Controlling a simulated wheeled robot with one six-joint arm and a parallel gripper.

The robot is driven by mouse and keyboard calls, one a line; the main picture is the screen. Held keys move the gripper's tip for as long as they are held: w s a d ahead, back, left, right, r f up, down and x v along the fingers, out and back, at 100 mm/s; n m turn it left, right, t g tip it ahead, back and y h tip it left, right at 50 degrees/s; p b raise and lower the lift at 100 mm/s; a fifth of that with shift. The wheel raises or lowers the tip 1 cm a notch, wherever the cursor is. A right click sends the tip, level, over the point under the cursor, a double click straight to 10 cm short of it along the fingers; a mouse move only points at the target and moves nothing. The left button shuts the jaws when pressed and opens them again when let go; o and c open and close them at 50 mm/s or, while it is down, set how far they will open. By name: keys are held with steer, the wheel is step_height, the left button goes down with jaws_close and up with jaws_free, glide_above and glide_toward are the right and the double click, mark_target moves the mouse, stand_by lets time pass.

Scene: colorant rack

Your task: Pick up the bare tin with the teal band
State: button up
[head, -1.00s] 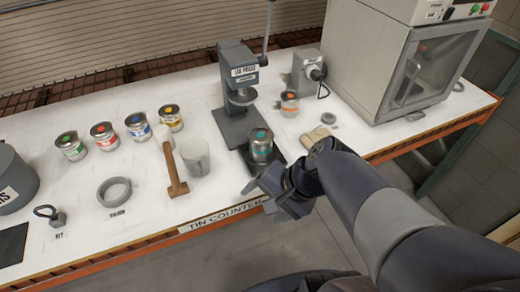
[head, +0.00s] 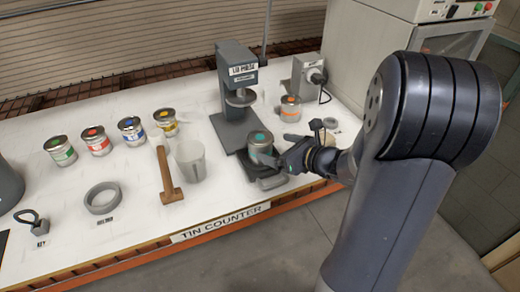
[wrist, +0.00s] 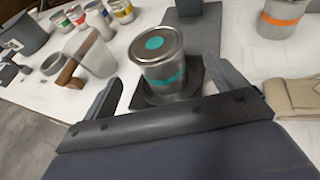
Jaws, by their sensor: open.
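The bare metal tin with the teal band (head: 261,144) stands upright on a dark square pad (head: 249,187) in front of the lid press. It has a teal dot on its lid. In the wrist view the same tin (wrist: 159,62) stands just beyond and between the two fingers. My gripper (head: 268,171) is open, low over the counter, with its fingers reaching toward the tin from the front right. In the wrist view my gripper (wrist: 168,97) shows one finger on each side of the tin. I cannot tell whether either finger touches it.
The lid press (head: 238,100) stands behind the tin. An orange-banded tin (head: 291,108) is behind right. A clear beaker (head: 190,161) and a wooden-handled tool (head: 167,178) lie to the left. Several colour-banded tins, including a yellow one (head: 166,122), stand farther left. A folded cloth (wrist: 296,97) is at right.

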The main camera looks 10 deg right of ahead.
mark_target(260, 142)
steer(key=shift+p+x, duration=0.7)
steer(key=shift+x, duration=3.05)
steer(key=c, duration=1.2)
steer(key=shift+c, duration=0.6)
steer(key=shift+r, duration=0.25)
